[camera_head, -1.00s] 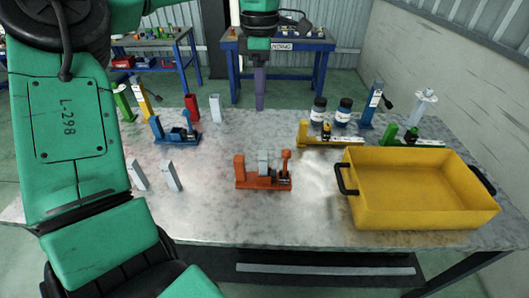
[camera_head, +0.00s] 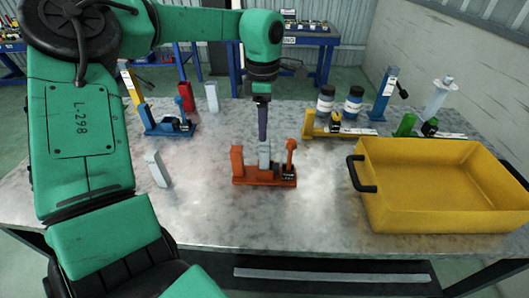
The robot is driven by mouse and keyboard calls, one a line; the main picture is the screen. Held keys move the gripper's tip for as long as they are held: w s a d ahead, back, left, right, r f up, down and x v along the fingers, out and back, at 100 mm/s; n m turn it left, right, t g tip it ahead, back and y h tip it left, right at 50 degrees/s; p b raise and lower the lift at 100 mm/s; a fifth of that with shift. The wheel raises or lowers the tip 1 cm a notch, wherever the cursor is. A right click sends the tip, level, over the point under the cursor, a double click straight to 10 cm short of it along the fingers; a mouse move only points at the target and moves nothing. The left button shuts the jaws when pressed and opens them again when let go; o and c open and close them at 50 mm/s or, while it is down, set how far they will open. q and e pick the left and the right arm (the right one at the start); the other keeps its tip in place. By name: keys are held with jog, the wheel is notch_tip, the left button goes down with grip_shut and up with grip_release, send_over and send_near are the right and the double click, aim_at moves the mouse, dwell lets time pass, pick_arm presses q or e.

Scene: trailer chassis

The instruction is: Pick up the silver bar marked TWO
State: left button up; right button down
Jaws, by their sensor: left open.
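Several silver bars stand on the grey table. One silver bar (camera_head: 264,155) stands upright in the orange fixture (camera_head: 264,180) at the table's middle. Another silver bar (camera_head: 157,168) stands at the left beside my arm, and a third silver bar (camera_head: 212,97) stands further back. No marking can be read on them, so I cannot tell which is TWO. My left gripper (camera_head: 262,136) points down with its open fingers seen edge-on, just above or behind the top of the bar in the orange fixture. My right gripper is out of view.
Blue (camera_head: 170,125) and yellow (camera_head: 345,132) fixtures, dark bottles (camera_head: 353,104) and a red block (camera_head: 186,95) stand further back. The front middle of the table is clear.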

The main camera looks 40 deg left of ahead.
aim_at(265, 159)
pick_arm(q)
notch_tip(265, 159, down, 7)
jog(key=shift+w+r+p, duration=0.15)
jog(key=shift+r+p, duration=0.05)
jog(key=shift+p, duration=0.95)
jog(key=shift+f, duration=0.25)
jog(key=shift+d+r, duration=0.1)
grip_shut()
